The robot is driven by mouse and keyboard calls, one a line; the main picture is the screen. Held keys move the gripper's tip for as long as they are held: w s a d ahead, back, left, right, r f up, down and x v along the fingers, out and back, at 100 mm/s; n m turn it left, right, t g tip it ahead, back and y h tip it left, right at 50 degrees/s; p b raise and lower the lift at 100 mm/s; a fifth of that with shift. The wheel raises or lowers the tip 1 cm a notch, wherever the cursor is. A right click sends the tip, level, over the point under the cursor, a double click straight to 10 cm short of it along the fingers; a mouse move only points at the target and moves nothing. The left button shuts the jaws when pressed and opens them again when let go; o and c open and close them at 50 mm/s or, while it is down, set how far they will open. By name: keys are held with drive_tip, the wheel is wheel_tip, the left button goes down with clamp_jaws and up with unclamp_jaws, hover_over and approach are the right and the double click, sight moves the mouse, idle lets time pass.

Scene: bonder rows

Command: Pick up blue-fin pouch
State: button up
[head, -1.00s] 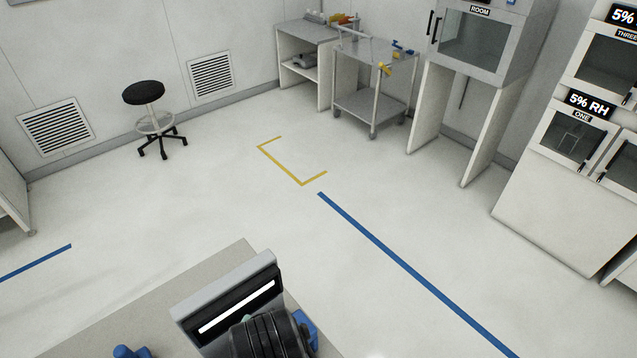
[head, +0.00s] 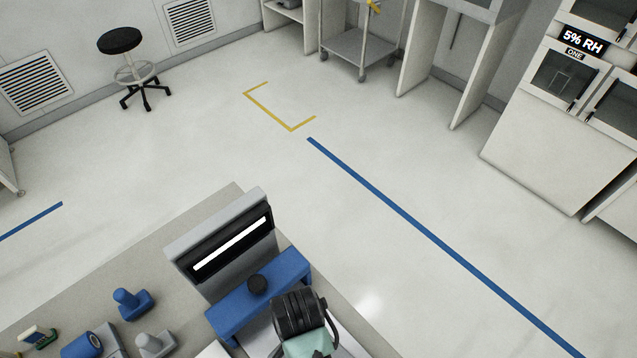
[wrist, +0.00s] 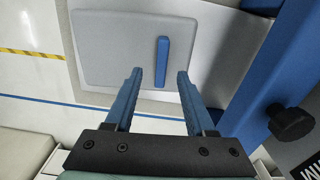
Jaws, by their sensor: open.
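The blue-fin pouch (wrist: 112,50) is a flat, light-grey rounded rectangle in the upper middle of the wrist view. Its narrow blue fin (wrist: 162,64) stands near its right side. My gripper (wrist: 160,74) is open, with its two blue fingers pointing at the pouch. In the picture the lower end of the fin appears between the fingertips. No grip on it shows, and I cannot tell the height of the fingertips over it. In the head view my arm covers this spot, and I cannot make out the pouch there.
A blue bridge-shaped frame (head: 236,306) with a black knob (head: 258,284) stands close beside my arm; it also fills the right of the wrist view (wrist: 262,75). A grey unit with a lit strip (head: 232,240) stands behind it. Blue and grey parts (head: 132,302) lie left. Open floor lies beyond.

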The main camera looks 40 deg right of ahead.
drive_tip(key=shift+a+f, duration=0.15)
drive_tip(key=shift+f, duration=1.75)
drive_tip(key=shift+c, duration=0.2)
clamp_jaws()
